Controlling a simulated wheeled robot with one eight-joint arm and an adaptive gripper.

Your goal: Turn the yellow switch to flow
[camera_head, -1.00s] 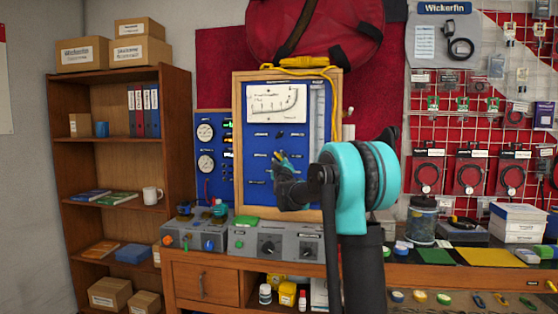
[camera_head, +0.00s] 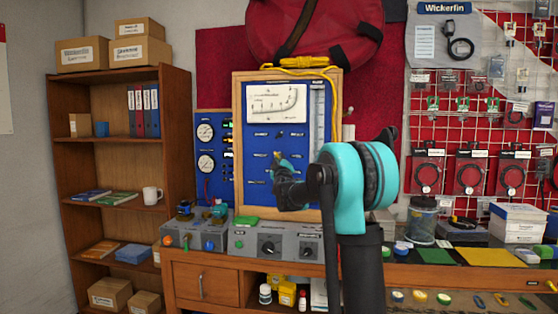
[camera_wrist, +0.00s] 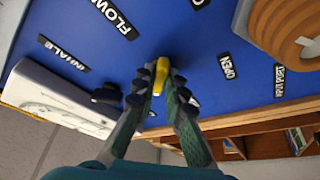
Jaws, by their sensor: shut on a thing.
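The yellow switch (camera_wrist: 162,74) is on the blue panel (camera_wrist: 195,60), seen in the wrist view. My gripper (camera_wrist: 158,82) has a dark finger on each side of it and is shut on it. The switch lies roughly along the line of the fingers. A label reading "FLOW" (camera_wrist: 112,18), partly cut off, is above left of the switch, and an "OPEN" label (camera_wrist: 228,66) is to its right. In the head view my gripper (camera_head: 279,162) is at the lower middle of the blue panel (camera_head: 308,198), and the switch is too small to make out there.
In the wrist view a dark knob (camera_wrist: 106,95) is close to the left finger, and a round tan part (camera_wrist: 285,28) is at the upper right. A grey console with knobs (camera_head: 275,243) stands below the panel.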

